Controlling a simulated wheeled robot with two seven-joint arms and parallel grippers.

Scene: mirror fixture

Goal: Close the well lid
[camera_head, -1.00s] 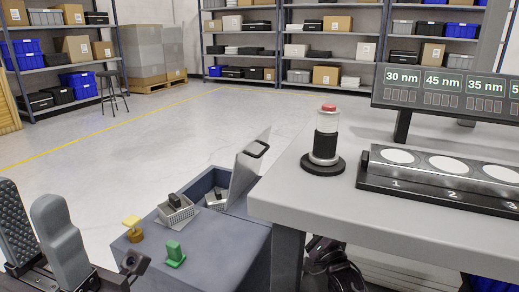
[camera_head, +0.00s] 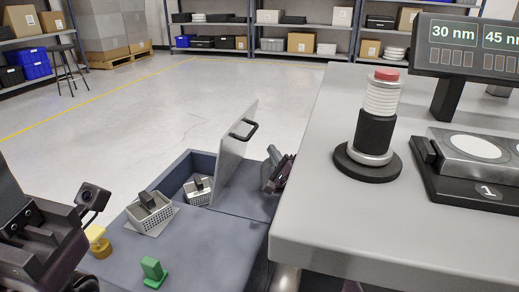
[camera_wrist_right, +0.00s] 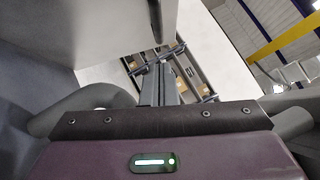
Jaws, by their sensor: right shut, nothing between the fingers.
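The well lid (camera_head: 232,155) is a pale grey panel with a black handle (camera_head: 244,130). It stands open, steeply raised at the right side of the well (camera_head: 180,174) in the blue-grey unit. My right gripper (camera_head: 271,154) is shut and empty, just right of the lid, between it and the grey table. A small gap shows between gripper and lid in the head view. Its fingers (camera_wrist_right: 160,84) also show in the right wrist view. My left gripper's dark body (camera_head: 35,240) is at the left edge; its fingertips are cut off or hidden.
Two small white baskets (camera_head: 150,212) (camera_head: 197,190) with dark items are at the well. A green piece (camera_head: 153,271) and a yellow knob (camera_head: 98,240) are on the unit's top. The table (camera_head: 330,215) bounds the right, carrying a red-topped stack lamp (camera_head: 376,125).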

